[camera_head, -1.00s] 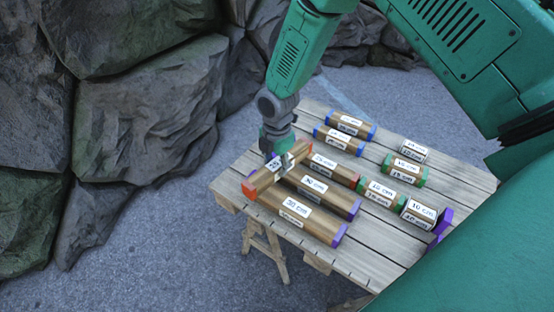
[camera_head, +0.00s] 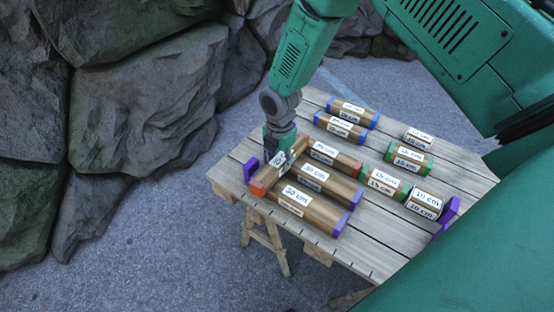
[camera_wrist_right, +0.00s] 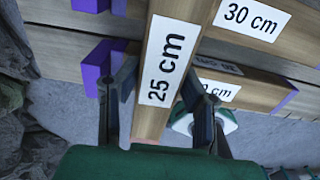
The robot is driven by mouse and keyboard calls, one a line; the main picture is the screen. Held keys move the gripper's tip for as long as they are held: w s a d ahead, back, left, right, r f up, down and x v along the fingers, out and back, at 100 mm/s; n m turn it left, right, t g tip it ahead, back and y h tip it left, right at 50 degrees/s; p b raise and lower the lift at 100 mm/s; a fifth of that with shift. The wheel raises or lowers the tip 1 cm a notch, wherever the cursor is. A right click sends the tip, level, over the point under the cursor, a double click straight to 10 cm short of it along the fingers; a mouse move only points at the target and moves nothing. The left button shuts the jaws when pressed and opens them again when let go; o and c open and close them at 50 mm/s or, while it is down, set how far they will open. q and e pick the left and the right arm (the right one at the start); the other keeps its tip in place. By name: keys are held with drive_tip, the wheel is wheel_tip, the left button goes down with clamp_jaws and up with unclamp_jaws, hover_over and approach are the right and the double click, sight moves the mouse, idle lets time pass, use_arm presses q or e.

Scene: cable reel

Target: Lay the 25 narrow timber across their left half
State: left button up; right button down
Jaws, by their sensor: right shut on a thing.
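My right gripper (camera_head: 281,157) is shut on a narrow 25 cm timber (camera_head: 270,178) with orange-red ends. In the right wrist view, fingers stand on both sides of this timber (camera_wrist_right: 160,62). It lies crosswise at the left ends of two parallel 30 cm timbers with purple ends, the front one (camera_head: 318,212) and the one behind (camera_head: 335,184). Whether it rests on them or hovers just above is unclear. Another 25 cm timber (camera_head: 345,162) with a red end lies behind them, its left end hidden by the gripper. My left gripper is not in view.
The slatted table (camera_head: 375,245) also carries blue-ended timbers (camera_head: 352,112), green-ended 15 cm timbers (camera_head: 408,159) and short 10 cm blocks (camera_head: 423,204). A purple upright piece (camera_head: 448,212) stands at right, another (camera_head: 251,169) at left. Rocks (camera_head: 140,100) rise beyond the left side.

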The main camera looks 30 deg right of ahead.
drive_tip(key=shift+d+f, duration=0.2)
drive_tip(key=shift+f, duration=0.15)
drive_tip(key=shift+a, duration=0.3)
drive_tip(key=shift+d+f, duration=0.15)
drive_tip(key=shift+f, duration=0.05)
drive_tip(key=c, duration=1)
unclamp_jaws()
drive_tip(key=shift+o, duration=0.2)
drive_tip(key=shift+r, duration=0.15)
wheel_tip(320, 180, up, 12)
drive_tip(key=shift+f, duration=0.25)
